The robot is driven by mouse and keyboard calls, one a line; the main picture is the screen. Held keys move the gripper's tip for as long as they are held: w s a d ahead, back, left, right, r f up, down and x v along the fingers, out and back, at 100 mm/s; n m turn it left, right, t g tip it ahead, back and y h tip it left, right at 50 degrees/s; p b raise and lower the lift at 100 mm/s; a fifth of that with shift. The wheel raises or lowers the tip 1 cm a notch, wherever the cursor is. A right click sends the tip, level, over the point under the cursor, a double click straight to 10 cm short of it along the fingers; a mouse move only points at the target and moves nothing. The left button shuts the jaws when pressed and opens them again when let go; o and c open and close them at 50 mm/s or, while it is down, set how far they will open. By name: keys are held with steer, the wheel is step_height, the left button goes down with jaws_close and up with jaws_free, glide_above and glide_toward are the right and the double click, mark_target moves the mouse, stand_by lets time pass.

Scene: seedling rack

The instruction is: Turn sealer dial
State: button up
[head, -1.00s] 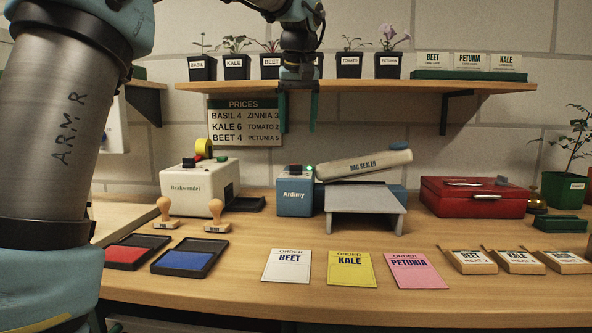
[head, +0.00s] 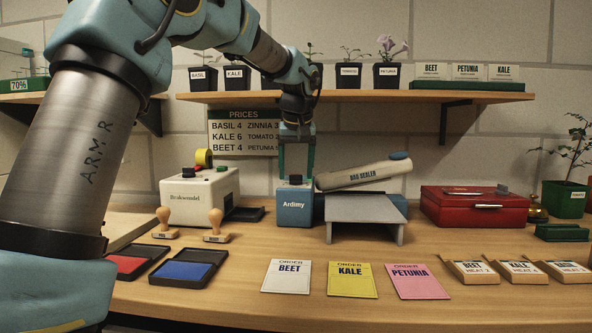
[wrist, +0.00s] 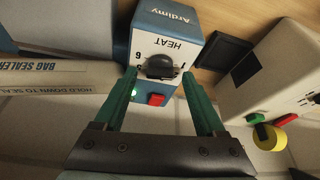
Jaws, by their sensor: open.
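The blue sealer box (head: 294,206), marked Ardimy, stands on the bench, joined to the bag sealer with its grey-white arm (head: 362,172). Its black dial (wrist: 160,67) sits on the top face under the word HEAT. A 6 is readable beside the dial, and a red switch (wrist: 156,99) and a small lit green lamp (wrist: 134,92) are close by. My gripper (head: 296,168) points down just over the box, open and empty. In the wrist view its green fingers (wrist: 159,78) lie on either side of the dial; I cannot tell whether they touch it.
A cream machine (head: 200,196) with a yellow roll stands left of the box, and the raised sealer arm is close on the right. The shelf (head: 360,97) with pots runs behind my arm.

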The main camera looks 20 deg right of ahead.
jaws_close()
stand_by(0.4)
steer(key=shift+r, duration=0.15)
steer(key=m+p, duration=0.1)
steer(key=m, duration=0.1)
steer(key=m+h+p, duration=0.1)
steer(key=p, duration=0.1)
steer(key=shift+w+a+r+m+g, duration=0.1)
steer(key=shift+w+a+m+g, duration=0.1)
steer(key=shift+m+g, duration=0.2)
steer(key=shift+m+g+h+p, duration=0.5)
steer(key=shift+m+h+p, duration=0.3)
steer(key=shift+m+p, duration=0.9)
steer(key=shift+m+b, duration=0.3)
steer(key=shift+m, duration=0.1)
jaws_free()
steer(key=shift+f, duration=0.2)
